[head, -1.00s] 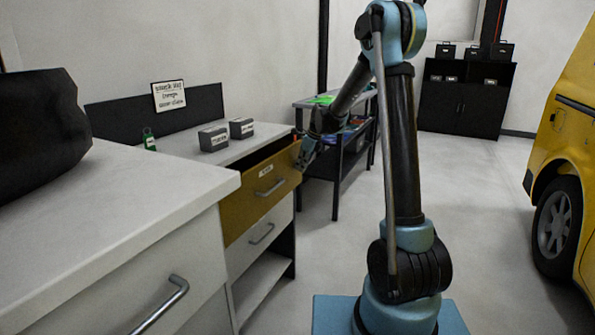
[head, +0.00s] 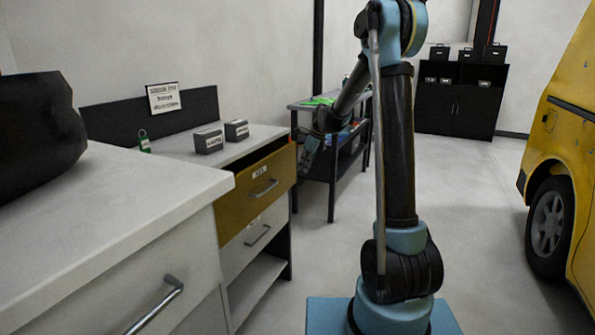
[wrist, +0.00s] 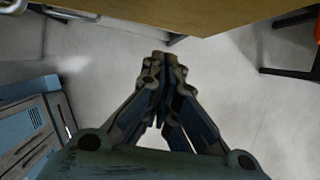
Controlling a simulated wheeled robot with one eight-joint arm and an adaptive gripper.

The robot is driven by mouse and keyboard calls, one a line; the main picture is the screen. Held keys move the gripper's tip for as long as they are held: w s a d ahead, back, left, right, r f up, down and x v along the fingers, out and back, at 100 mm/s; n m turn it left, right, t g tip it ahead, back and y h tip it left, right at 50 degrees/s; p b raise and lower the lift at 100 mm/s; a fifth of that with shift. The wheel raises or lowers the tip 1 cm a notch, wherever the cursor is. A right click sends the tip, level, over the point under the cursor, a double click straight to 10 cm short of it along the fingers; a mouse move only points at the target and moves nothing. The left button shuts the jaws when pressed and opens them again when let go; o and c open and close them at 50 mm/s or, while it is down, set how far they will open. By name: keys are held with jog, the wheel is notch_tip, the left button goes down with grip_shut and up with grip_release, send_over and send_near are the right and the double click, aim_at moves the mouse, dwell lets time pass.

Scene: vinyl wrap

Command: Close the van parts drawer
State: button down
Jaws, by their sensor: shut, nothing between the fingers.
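The van parts drawer has an ochre front (head: 236,205) with a bar handle and a small white label. It is the top drawer of the white cabinet and stands partly open, with a dark gap above its front. My gripper (head: 308,168) is just right of the drawer's far corner in the head view. In the wrist view my gripper (wrist: 163,85) is shut and empty, its fingertips together over the grey floor. The drawer's ochre edge (wrist: 230,12) crosses the top of that view. I cannot tell whether the fingers touch the drawer.
A white drawer (head: 252,236) sits below, above an open shelf. Two grey boxes (head: 208,141) and a green tag stand on the worktop. A dark workbench (head: 335,165) is behind my gripper. A yellow van (head: 565,180) stands at right, with clear floor between.

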aim_at(285, 166)
jog(key=v, duration=0.8)
jog(key=s+d+f+t+y, duration=0.2)
jog(key=s+d+f+y, duration=0.1)
jog(key=s+y, duration=0.1)
jog(key=shift+w+a+f, duration=0.65)
jog(key=shift+a+f, duration=0.45)
jog(key=shift+a, duration=0.65)
jog(key=shift+w+a+f, duration=0.65)
jog(key=shift+a+f, duration=0.4)
jog(key=shift+a, duration=0.7)
jog(key=shift+w+a+f, duration=0.6)
jog(key=shift+a+f, duration=0.5)
jog(key=shift+a, duration=0.65)
jog(key=shift+w+a, duration=0.35)
jog(key=shift+a, duration=0.45)
jog(key=shift+w+a, duration=0.35)
jog(key=shift+a, duration=0.4)
jog(key=shift+w+a, duration=0.3)
jog(key=shift+a, duration=0.5)
jog(key=shift+r, duration=0.1)
